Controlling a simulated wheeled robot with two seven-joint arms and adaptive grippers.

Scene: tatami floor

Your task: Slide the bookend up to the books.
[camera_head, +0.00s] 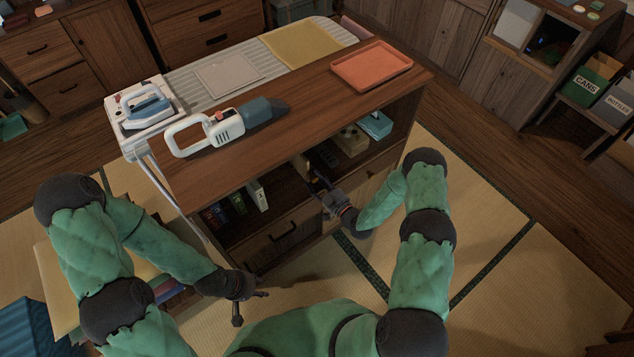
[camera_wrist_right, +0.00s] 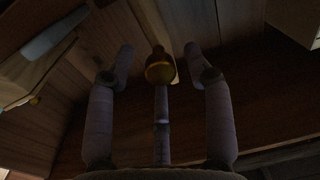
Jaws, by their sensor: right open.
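Several books (camera_head: 237,203) stand upright in the left part of the open shelf, with dark, green and white spines. My right gripper (camera_head: 321,184) reaches into the shelf opening, to the right of the books and apart from them. In the right wrist view its fingers (camera_wrist_right: 159,58) are spread apart. A brass-coloured rounded thing (camera_wrist_right: 160,70) shows between them; I cannot tell whether it is the bookend or whether a finger touches it. The bookend is not clear in the head view. My left gripper (camera_head: 252,306) hangs open and empty in front of the cabinet, low at its left.
A teal box (camera_head: 375,125) and a brown box (camera_head: 350,140) stand in the shelf's right part. Tatami floor at the right is clear.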

